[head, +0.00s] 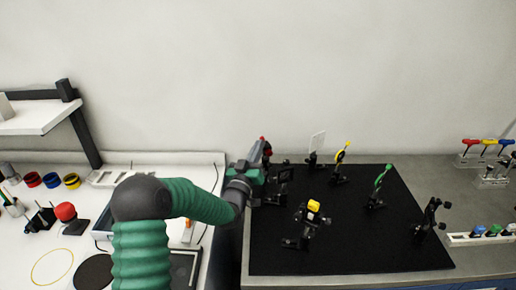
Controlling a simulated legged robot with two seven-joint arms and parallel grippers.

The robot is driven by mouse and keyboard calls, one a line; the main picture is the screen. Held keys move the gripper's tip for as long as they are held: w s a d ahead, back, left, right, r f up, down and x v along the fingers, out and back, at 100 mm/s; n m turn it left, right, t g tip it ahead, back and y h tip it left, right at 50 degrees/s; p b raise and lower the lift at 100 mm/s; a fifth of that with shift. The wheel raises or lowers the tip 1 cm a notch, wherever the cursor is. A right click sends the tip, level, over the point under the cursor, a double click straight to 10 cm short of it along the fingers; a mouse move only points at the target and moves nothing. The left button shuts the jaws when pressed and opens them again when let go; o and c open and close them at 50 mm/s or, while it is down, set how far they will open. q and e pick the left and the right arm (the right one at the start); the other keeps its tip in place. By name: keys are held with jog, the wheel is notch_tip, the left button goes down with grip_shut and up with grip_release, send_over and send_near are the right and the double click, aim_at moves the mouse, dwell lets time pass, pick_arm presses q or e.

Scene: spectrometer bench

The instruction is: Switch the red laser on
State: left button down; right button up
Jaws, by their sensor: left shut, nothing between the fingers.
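My left arm, green and dark grey, reaches in from the lower left. Its gripper (262,153) is shut and empty at the far left corner of the black breadboard (350,255). A small red spot (263,139) shows at the fingertips; I cannot tell whether it belongs to the red laser or to something else. Dark mounts (284,175) stand just right of the gripper, partly hidden by it. Contact between the fingers and anything is too small to tell. No laser beam is visible. My right gripper is out of view.
The breadboard carries a yellow-topped mount (314,206), a yellow-ringed one (342,155), a green-ringed one (381,178), a white card (317,142) and a dark mount (428,215). A red-domed object (66,212) stands on the left bench. Coloured-handled parts (487,145) sit at the right.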

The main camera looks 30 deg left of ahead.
pick_arm(q)
jog(key=shift+r+m+g+p, duration=0.25)
jog(key=shift+m+g+p, duration=0.05)
jog(key=shift+m+p, duration=0.1)
jog(key=m+g+p, duration=0.1)
jog(key=r+m+g+h+p, duration=0.1)
jog(key=p, duration=0.1)
jog(key=w+d+m+g+p, duration=0.1)
jog(key=m, duration=0.1)
jog(key=shift+w+r+g, duration=0.1)
jog(key=shift+r+g, duration=0.05)
jog(key=shift+g, duration=0.15)
